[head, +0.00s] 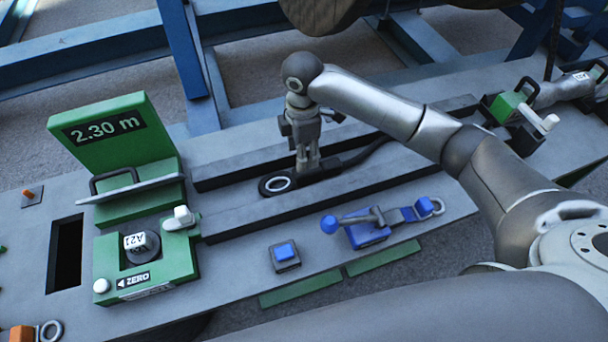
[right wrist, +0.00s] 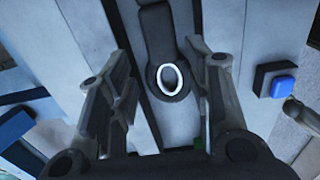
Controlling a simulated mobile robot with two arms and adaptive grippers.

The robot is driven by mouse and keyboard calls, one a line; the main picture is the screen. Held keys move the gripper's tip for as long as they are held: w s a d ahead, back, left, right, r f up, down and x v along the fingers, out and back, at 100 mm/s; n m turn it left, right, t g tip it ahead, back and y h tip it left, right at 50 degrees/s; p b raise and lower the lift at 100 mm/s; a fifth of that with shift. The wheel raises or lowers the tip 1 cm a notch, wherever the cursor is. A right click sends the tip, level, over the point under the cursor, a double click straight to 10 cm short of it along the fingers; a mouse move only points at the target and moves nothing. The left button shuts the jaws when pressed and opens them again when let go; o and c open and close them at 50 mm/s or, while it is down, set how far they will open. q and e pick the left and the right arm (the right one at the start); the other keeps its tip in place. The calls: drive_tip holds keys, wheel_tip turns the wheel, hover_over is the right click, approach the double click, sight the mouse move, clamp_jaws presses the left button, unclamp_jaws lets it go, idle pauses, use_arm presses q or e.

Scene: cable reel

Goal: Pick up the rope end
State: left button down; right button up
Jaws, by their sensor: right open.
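The black rope end (head: 263,187) lies in the channel of the grey bench, its flat eye lined with a pale ring. In the right wrist view the rope end (right wrist: 168,92) shows between my fingers, with its dark, wider strap part running up and away. My right gripper (head: 307,168) points down over the strap just right of the eye; it is open in the right wrist view (right wrist: 160,125). Nothing is held. Whether the fingertips touch the strap cannot be told. My left gripper is not in view.
Raised dark-edged rails (head: 300,218) flank the channel. A green length-meter with a 2.30 m display (head: 103,124) stands left. A blue button (head: 285,252) and blue lever clamp (head: 367,232) sit in front. A green clamp (head: 510,108) is at the right.

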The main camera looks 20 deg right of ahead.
sight(305, 172)
wheel_tip(305, 172, down, 4)
drive_tip(key=shift+r, duration=0.25)
drive_tip(key=shift+d+f+p, duration=0.15)
drive_tip(key=shift+f+p, duration=0.25)
drive_tip(key=shift+f, duration=1)
drive_tip(key=shift+d+f+p, duration=0.1)
drive_tip(key=shift+f+p, duration=0.25)
drive_tip(key=shift+f, duration=1)
drive_tip(key=shift+c, duration=0.4)
clamp_jaws()
drive_tip(key=shift+r, duration=0.15)
